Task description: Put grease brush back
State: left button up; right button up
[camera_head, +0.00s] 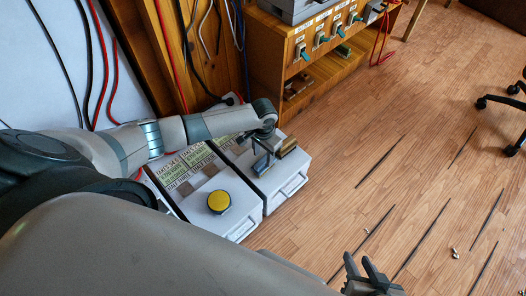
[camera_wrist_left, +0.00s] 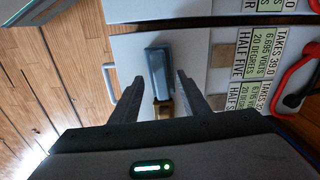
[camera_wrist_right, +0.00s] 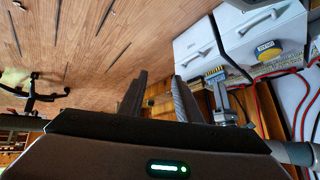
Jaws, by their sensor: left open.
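Two small things lie on the right white battery box (camera_head: 286,186) in the head view: a dark blue-grey block (camera_head: 262,164) and a brownish piece (camera_head: 288,146). I cannot tell for sure which is the grease brush. In the left wrist view the blue-grey block (camera_wrist_left: 158,68) lies between the fingertips, with a tan-brown piece (camera_wrist_left: 164,108) behind it, closer to my palm. My left gripper (camera_wrist_left: 160,80) is open above them, gripping nothing. My right gripper (camera_head: 364,270) is open and empty over the floor, and shows open in its wrist view (camera_wrist_right: 159,78).
A left white battery box (camera_head: 236,228) carries a round yellow-topped thing (camera_head: 219,201). Labels cover the boxes' back parts. A wooden shelf unit (camera_head: 312,62) with hooks and hanging cables stands behind. A chair base (camera_head: 508,103) is far right.

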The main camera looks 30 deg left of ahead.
pick_arm(q)
notch_tip(320, 180, up, 14)
jog(key=p, duration=0.3)
jog(key=shift+r, duration=0.2)
pick_arm(e)
jog(key=d, duration=0.1)
jog(key=s+d+g+h, duration=0.1)
jog(key=s+d+f+g, duration=0.1)
jog(key=d, duration=0.1)
jog(key=shift+s+h, duration=0.1)
jog(key=shift+h, duration=0.2)
pick_arm(q)
jog(key=s+d+f+m+t+h, duration=0.1)
jog(key=s+d+f+t+h, duration=0.3)
jog(key=s+d, duration=0.95)
jog(key=s+a+r+n+t+y, duration=0.15)
jog(key=s+a, duration=0.35)
jog(key=s, duration=0.7)
notch_tip(320, 180, down, 17)
jog(key=a+y+p, duration=0.1)
jog(key=p, duration=1.2)
jog(key=shift+s+a+r+p, duration=0.2)
jog(key=shift+s+a+p, duration=0.05)
jog(key=shift+s+p, duration=0.1)
pick_arm(e)
notch_tip(320, 180, down, 17)
jog(key=d, duration=0.1)
jog(key=shift+s+d+r+h, duration=0.15)
jog(key=shift+s+h, duration=0.15)
